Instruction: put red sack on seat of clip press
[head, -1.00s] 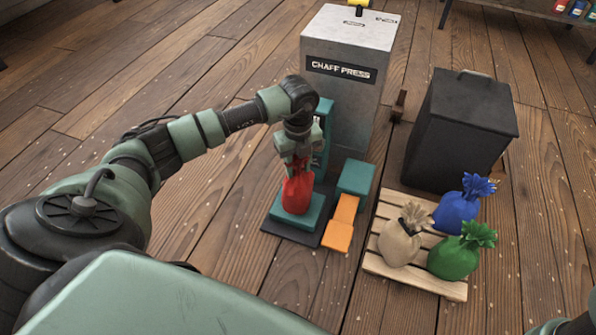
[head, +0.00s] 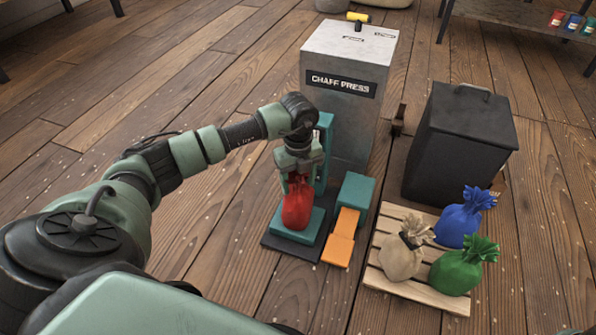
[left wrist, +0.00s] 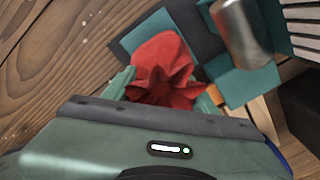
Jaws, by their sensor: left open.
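The red sack (head: 296,205) stands upright on the teal seat (head: 313,228) of the clip press, in the middle of the head view. My left gripper (head: 298,182) is above it with its fingers apart, one on each side of the sack's gathered neck. In the left wrist view, the red sack (left wrist: 165,75) shows between the open fingers, with the teal seat (left wrist: 145,35) beneath it. I cannot tell whether a finger touches the cloth. My right gripper is not in view.
An orange pedal (head: 341,240) and a teal block (head: 355,192) are right of the seat. A wooden pallet (head: 420,290) holds beige, blue and green sacks. The grey chaff press (head: 345,110) and a black bin (head: 460,145) stand behind. Floor at left is free.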

